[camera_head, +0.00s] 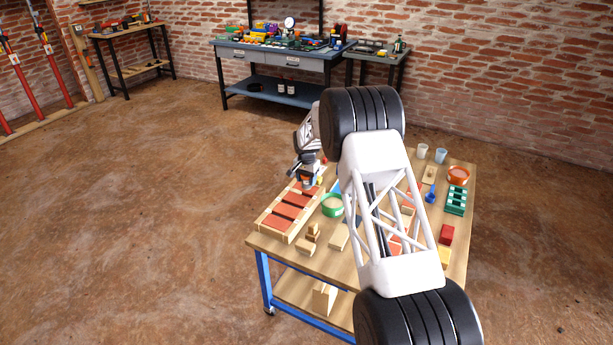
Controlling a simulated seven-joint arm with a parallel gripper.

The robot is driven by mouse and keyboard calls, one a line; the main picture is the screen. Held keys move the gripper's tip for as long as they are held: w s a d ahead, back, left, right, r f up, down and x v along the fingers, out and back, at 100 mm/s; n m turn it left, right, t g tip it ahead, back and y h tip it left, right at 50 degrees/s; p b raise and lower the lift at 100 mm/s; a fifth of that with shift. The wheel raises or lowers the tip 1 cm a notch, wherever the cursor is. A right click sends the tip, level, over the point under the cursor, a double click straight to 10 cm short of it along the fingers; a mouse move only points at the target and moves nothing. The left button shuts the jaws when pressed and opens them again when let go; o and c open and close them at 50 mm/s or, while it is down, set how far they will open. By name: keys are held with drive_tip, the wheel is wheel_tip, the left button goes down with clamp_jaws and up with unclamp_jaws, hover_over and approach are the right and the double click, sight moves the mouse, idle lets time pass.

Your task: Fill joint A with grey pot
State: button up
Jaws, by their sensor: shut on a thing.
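My gripper (307,176) is above the far end of a wooden frame (268,233) that holds a row of red bricks (290,211). It is shut on a small grey thing (308,184), which looks like the grey pot; its details are too small to read. The joints show as narrow gaps between the bricks. I cannot tell which gap is joint A, and the far end of the row is partly hidden by the gripper. I cannot tell whether the held thing is tilted or pouring.
A green tub (333,205) with pale contents stands right of the frame. Wooden blocks (305,247) lie at the front. Two cups (441,155), an orange bowl (458,175) and a green rack (456,201) stand on the right. My arm hides the table's middle.

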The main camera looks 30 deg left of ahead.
sight(307, 186)
drive_tip(key=shift+f, duration=1.55)
drive_tip(key=shift+f, duration=0.65)
idle(1.8)
drive_tip(key=shift+r, duration=0.15)
drive_tip(key=shift+r, duration=3.45)
